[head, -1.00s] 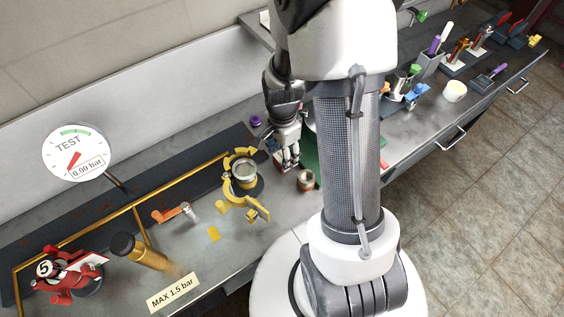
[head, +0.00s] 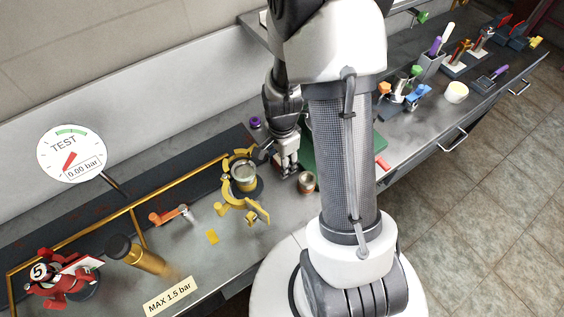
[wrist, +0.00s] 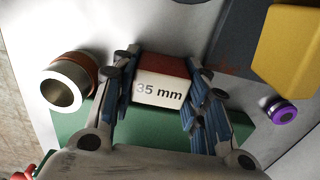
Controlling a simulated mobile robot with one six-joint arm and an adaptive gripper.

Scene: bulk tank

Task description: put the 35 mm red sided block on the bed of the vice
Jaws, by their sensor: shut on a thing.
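The 35 mm block (wrist: 160,93) shows in the wrist view with a white face marked "35 mm" and a dark red side. It sits between the blue-padded fingers of my gripper (wrist: 162,105), which is shut on it. In the head view my gripper (head: 287,170) points down over the bench, right of the yellow clamp; the block is hardly visible there. I cannot tell whether the block touches the bench. I cannot make out the vice in these views.
The yellow clamp (head: 243,185) is to the left. A green mat (head: 366,150) lies behind my arm. A purple ring (wrist: 284,110) is at right in the wrist view.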

